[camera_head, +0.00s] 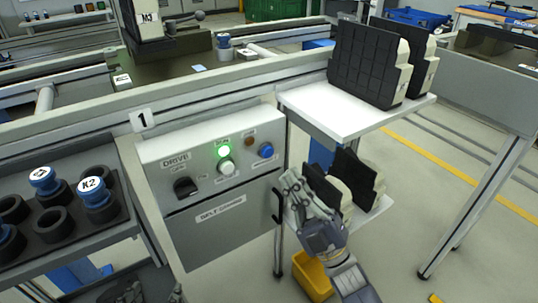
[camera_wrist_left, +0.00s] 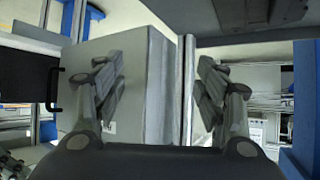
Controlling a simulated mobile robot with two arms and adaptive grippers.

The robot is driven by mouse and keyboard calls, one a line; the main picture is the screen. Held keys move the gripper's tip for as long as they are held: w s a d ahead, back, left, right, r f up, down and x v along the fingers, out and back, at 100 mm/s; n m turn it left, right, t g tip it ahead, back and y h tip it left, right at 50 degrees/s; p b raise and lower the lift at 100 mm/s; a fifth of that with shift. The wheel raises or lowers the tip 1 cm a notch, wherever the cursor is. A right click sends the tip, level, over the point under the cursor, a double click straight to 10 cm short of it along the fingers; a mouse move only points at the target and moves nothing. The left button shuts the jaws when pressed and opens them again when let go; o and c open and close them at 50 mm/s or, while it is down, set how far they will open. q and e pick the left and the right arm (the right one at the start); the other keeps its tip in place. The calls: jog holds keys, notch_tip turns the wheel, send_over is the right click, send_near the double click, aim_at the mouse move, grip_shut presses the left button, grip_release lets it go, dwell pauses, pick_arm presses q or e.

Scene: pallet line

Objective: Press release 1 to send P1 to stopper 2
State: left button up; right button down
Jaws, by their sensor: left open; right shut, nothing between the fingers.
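A grey control box (camera_head: 215,150) labelled DRIVE stands below a sign "1" (camera_head: 143,120). It has a black rotary switch (camera_head: 186,187), a lit green lamp (camera_head: 223,151), a white button (camera_head: 226,168), an orange lamp (camera_head: 249,142) and a blue button (camera_head: 265,150). The small labels are unreadable, so I cannot tell which one is release 1. My right gripper (camera_head: 298,191) is shut and empty, right of and below the box. My left gripper (camera_head: 152,291) is low at the bottom edge; its open, empty fingers show in the left wrist view (camera_wrist_left: 160,88). P1 cannot be identified.
A conveyor rail (camera_head: 215,88) runs behind the box. A rack (camera_head: 70,248) with blue-capped parts, one marked K2 (camera_head: 95,192), is at left. A white shelf (camera_head: 350,108) with black-and-cream blocks (camera_head: 368,62) is at right, more blocks below. A yellow bin (camera_head: 312,277) is on the floor.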

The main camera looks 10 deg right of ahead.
aim_at(268, 152)
pick_arm(q)
jog(key=w+d+r+t+h+b, duration=0.1)
jog(key=w+d+r+t, duration=0.1)
jog(key=w+r+t, duration=0.2)
jog(key=shift+r, duration=1.6)
pick_arm(e)
jog(key=shift+w+a, duration=0.3)
jog(key=shift+w, duration=0.55)
jog(key=shift+w+a, duration=0.35)
jog(key=shift+w, duration=0.55)
jog(key=shift+w+a, duration=0.3)
jog(key=shift+w, duration=0.55)
jog(key=shift+w, duration=0.15)
pick_arm(q)
jog(key=shift+d+r+t+b, duration=0.15)
jog(key=shift+r+t+b, duration=0.15)
jog(key=shift+r+t, duration=0.1)
pick_arm(e)
jog(key=shift+w+a, duration=0.15)
jog(key=shift+w, duration=0.05)
